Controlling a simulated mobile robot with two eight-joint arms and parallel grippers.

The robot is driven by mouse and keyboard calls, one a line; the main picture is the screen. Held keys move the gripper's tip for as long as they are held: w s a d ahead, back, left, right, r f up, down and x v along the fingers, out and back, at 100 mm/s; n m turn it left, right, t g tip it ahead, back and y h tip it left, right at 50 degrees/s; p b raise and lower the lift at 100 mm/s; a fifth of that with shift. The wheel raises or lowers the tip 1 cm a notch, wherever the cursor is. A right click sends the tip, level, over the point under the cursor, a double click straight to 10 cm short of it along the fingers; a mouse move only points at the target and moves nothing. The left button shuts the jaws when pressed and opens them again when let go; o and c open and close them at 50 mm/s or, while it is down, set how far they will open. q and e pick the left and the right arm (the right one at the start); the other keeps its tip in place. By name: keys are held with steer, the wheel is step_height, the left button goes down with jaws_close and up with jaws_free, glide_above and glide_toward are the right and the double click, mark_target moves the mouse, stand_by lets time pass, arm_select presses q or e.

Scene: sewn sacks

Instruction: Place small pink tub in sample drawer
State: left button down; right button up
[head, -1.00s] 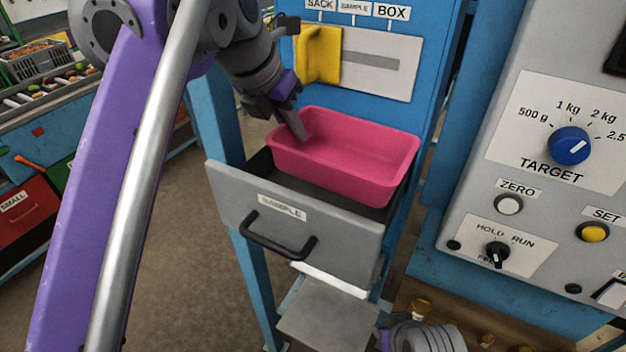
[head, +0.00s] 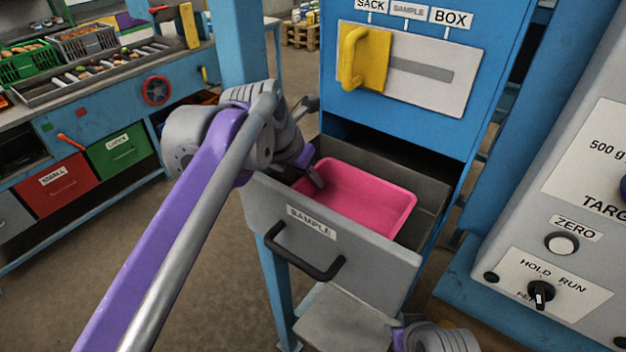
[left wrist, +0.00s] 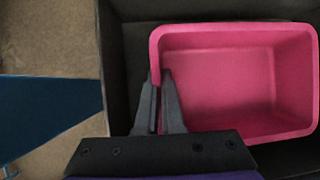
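The small pink tub (head: 368,208) is inside the open sample drawer (head: 365,258), upright, towards the drawer's left side. I cannot tell whether its base touches the drawer floor. My left gripper (head: 317,178) reaches in over the drawer's left side to the tub's left wall. In the left wrist view, the gripper (left wrist: 160,85) has one finger on each side of the tub's (left wrist: 225,80) wall, closed on it. The dark drawer floor (left wrist: 130,50) shows beside the tub. My right gripper is not visible; part of my right arm shows at the bottom.
A blue cabinet (head: 400,95) with a yellow handle (head: 352,58) stands above the drawer. A grey control panel (head: 560,210) is close on the right. A grey plate (head: 345,318) sits below the drawer. Bare drawer room lies behind and right of the tub.

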arm_select(q)
steer(key=shift+s+f, duration=0.15)
steer(key=c, duration=1.5)
jaws_free()
steer(key=shift+f, duration=0.2)
steer(key=o, duration=0.5)
steer(key=shift+r, duration=0.1)
steer(key=shift+c, duration=0.2)
steer(key=shift+r, duration=0.15)
steer(key=v, duration=1.2)
steer(key=shift+p, duration=0.3)
